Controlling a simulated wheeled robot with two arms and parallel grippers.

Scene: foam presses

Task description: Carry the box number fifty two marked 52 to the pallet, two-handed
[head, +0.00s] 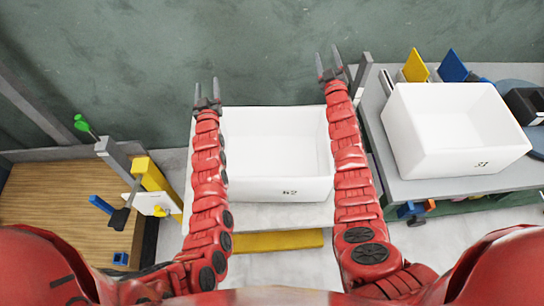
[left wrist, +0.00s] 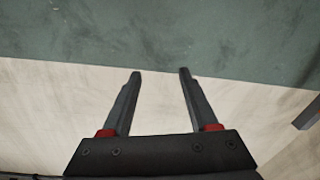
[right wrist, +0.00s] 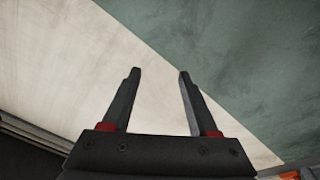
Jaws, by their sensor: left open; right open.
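A white open box (head: 275,150) stands between my two arms on a light surface. The small number on its front reads like 52 or 62; I cannot tell which. It looks empty. My left gripper (head: 207,88) is open and empty, beyond the box's far left corner; its fingers show in the left wrist view (left wrist: 160,72). My right gripper (head: 328,58) is open and empty, past the far right corner; its fingers show in the right wrist view (right wrist: 159,72). My forearms run along the box's left and right sides; I cannot tell whether they touch it. No pallet is clearly identifiable.
Another white box (head: 440,125), marked 31, stands on a grey table (head: 400,183) at the right, with yellow (head: 415,66) and blue (head: 452,66) panels behind it. A wooden surface (head: 50,215) with tools lies at the left. A green wall (head: 270,50) closes the back.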

